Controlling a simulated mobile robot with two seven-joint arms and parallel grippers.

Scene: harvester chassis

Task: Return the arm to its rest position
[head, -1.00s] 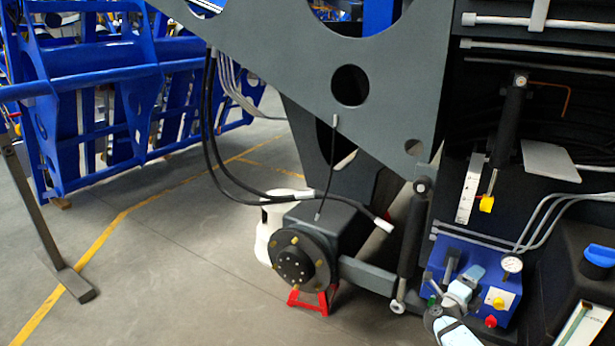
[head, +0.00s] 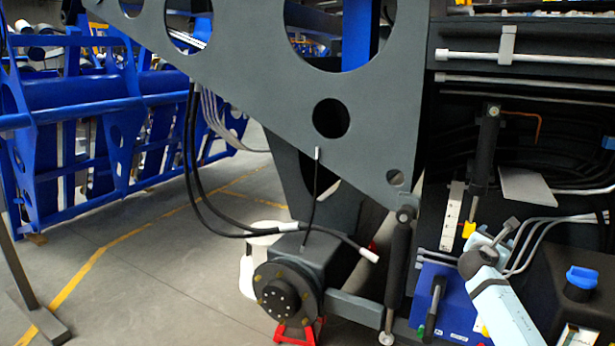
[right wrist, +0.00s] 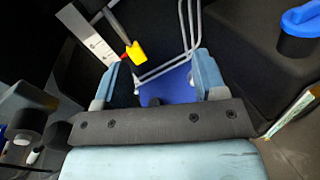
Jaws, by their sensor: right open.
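My right arm (head: 505,310) comes in from the lower right in the head view. Its light blue and dark grey end is in front of the blue control box (head: 447,300) and hides much of that box. In the right wrist view my right gripper (right wrist: 157,80) is open, its two light blue fingers wide apart with nothing held between them. Part of the blue box (right wrist: 172,88) shows beyond the fingers. My left gripper is not in view.
A yellow-tipped rod (head: 468,229), a white scale strip (head: 450,215) and grey pipes (head: 525,240) are close to the arm. A blue-capped black tank (head: 583,278) stands to the right. A grey hub (head: 283,295) is at lower middle; open floor (head: 150,290) lies left.

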